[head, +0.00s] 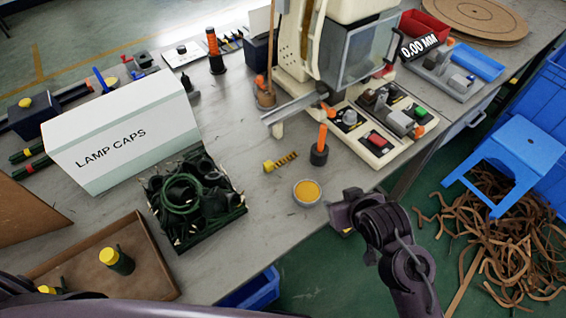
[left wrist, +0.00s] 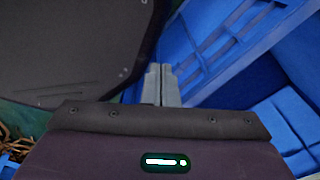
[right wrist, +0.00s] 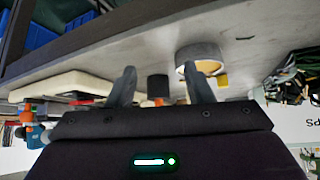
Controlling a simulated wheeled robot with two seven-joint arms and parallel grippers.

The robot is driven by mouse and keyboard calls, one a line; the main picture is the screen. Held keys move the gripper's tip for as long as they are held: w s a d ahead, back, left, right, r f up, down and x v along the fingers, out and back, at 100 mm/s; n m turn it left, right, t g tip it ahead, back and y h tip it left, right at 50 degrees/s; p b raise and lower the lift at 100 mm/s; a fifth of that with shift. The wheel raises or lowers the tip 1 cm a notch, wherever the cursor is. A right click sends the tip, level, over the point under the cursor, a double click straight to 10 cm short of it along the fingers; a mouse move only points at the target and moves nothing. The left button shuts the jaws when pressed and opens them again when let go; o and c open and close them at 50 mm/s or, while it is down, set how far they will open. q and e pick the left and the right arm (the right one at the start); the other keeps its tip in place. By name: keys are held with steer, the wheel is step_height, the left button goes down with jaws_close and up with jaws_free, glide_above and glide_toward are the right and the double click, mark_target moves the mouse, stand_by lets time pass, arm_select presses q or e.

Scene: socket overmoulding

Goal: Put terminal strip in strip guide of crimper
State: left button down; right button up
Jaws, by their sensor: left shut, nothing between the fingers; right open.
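A short brass-coloured strip with a yellow end, which looks like the terminal strip (head: 281,162), lies on the bench in front of the crimper (head: 290,60). A grey rail on the crimper's front left, perhaps the strip guide (head: 292,108), slants above the bench and looks empty. My right gripper (head: 343,212) is at the bench's front edge, to the right of and nearer than the strip; its fingers stand apart and empty in the right wrist view (right wrist: 162,85). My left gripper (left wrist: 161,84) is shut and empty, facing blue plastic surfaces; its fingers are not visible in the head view.
A round tin (head: 307,193) of yellow stuff and a black holder with an orange handle (head: 320,150) stand near the strip. A cable tray (head: 215,212), a lamp caps box (head: 120,130) and a brown tray (head: 150,255) fill the left. A blue stool (head: 520,150) stands right.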

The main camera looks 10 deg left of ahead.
mark_target(271, 167)
steer(key=w+a+n+y, duration=0.1)
steer(key=w+a+y, duration=0.1)
steer(key=a, duration=0.3)
steer(key=w+a+n+t+y, duration=0.1)
steer(key=a, duration=0.3)
steer(key=w+a+n+y, duration=0.2)
steer(key=a, duration=0.3)
steer(key=shift+w+a+r+y, duration=0.15)
steer(key=shift+w+a+y, duration=0.15)
steer(key=shift+w+a, duration=0.05)
steer(key=shift+d+f+x, duration=0.1)
steer(key=shift+f+x, duration=0.05)
steer(key=shift+x, duration=1.45)
steer(key=shift+d+f+x, duration=0.1)
steer(key=shift+d+x, duration=0.05)
steer(key=shift+x, duration=1.5)
jaws_close()
